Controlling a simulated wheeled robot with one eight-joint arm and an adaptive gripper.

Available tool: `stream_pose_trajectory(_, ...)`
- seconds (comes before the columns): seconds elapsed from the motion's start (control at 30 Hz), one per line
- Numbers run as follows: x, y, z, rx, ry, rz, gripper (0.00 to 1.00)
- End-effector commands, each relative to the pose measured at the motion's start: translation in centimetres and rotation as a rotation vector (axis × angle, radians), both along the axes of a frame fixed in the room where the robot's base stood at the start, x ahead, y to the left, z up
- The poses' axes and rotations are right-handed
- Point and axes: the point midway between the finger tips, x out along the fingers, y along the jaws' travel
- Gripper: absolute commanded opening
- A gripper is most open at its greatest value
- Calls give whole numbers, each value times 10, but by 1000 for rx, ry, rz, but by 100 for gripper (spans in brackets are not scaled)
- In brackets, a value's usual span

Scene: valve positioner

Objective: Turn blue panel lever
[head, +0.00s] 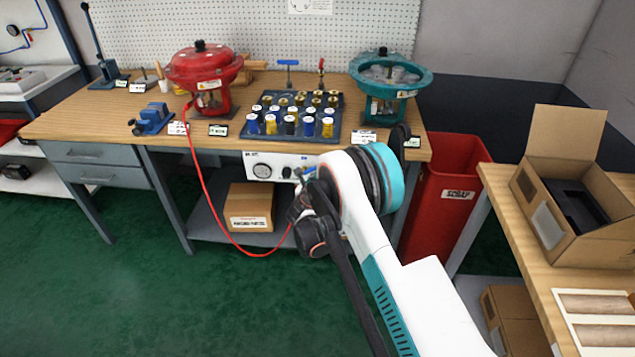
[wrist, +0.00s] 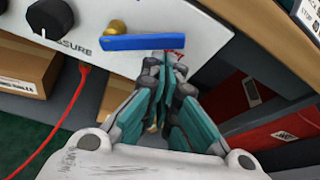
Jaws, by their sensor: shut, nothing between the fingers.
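The blue panel lever (wrist: 150,42) is a flat blue bar on the white panel (wrist: 120,15) in the wrist view, lying roughly level across the picture. A brass fitting (wrist: 117,27) sits just above its left part. My gripper (wrist: 163,58) is shut and empty, its fingertips just below the lever's right half; whether they touch it I cannot tell. In the head view the panel (head: 258,158) hangs under the workbench's front edge. My gripper (head: 300,195) is in front of the panel's right end, where my arm hides part of it.
A black knob (wrist: 50,18) is left of the lever. A red hose (head: 212,205) loops below the bench (head: 90,118). A cardboard box (head: 250,200) sits on the shelf below. A red scrap bin (head: 440,190) stands right of the bench.

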Motion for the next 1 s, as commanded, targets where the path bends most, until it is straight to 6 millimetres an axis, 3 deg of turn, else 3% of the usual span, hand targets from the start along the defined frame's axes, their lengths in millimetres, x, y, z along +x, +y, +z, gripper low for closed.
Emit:
stream_pose_trajectory(0.33, 0, 6, 19, 0, -1, 1, 0)
stream_pose_trajectory(0.5, 1, 10, 27, -139, 5, 0, 0)
stream_pose_trajectory(1.0, 1, 26, 42, -133, 4, 1, 0)
